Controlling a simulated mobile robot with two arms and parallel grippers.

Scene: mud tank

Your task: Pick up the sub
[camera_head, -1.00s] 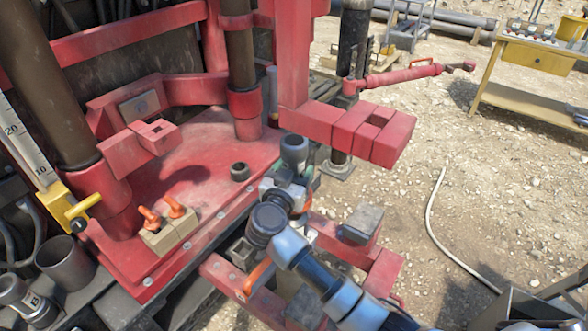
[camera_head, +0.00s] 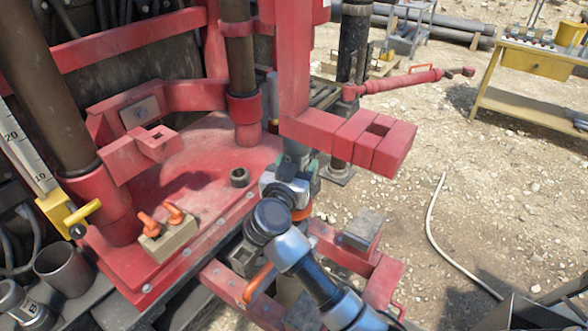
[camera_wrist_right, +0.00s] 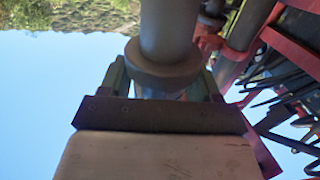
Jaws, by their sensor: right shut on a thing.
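The sub, a grey cylinder, stands about upright in my right gripper (camera_head: 296,172) in the head view. The red arm hides its top there. In the right wrist view the sub (camera_wrist_right: 168,35) is a dark grey cylinder with a wider collar, and the fingers of my right gripper (camera_wrist_right: 163,88) are shut around it just below the collar. The sub's lower end is hidden by the gripper. My left gripper is not in view.
A red arm with square jaws (camera_head: 345,140) is close above the sub. A dark hollow ring (camera_head: 239,178) stands on the red deck (camera_head: 200,205), left of my gripper. Orange handles (camera_head: 150,224) are at the deck's front. Gravel ground (camera_head: 500,200) lies open to the right.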

